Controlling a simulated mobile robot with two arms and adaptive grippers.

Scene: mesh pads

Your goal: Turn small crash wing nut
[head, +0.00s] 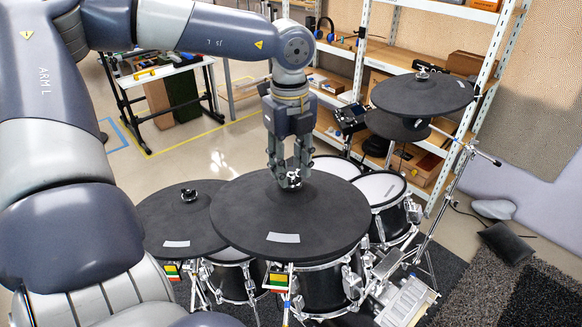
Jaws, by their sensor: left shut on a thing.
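My left gripper (289,181) points straight down over the large black cymbal pad (335,217) in the middle of the view. Its fingers are shut on a small shiny wing nut (294,178) at the centre of that pad. The fingers hide part of the nut. A second black cymbal pad (158,222) sits to the left, with its own wing nut (188,195) uncovered on top. A third black pad (423,93) stands higher at the right, with a wing nut (422,74) on top. My right gripper is not in view.
Drums with pale mesh heads (379,187) and chrome stands surround the pads. White metal shelves (478,60) with boxes and headphones stand behind. A table (160,70) is at the back left. A dark cushion (506,243) lies on the floor at right.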

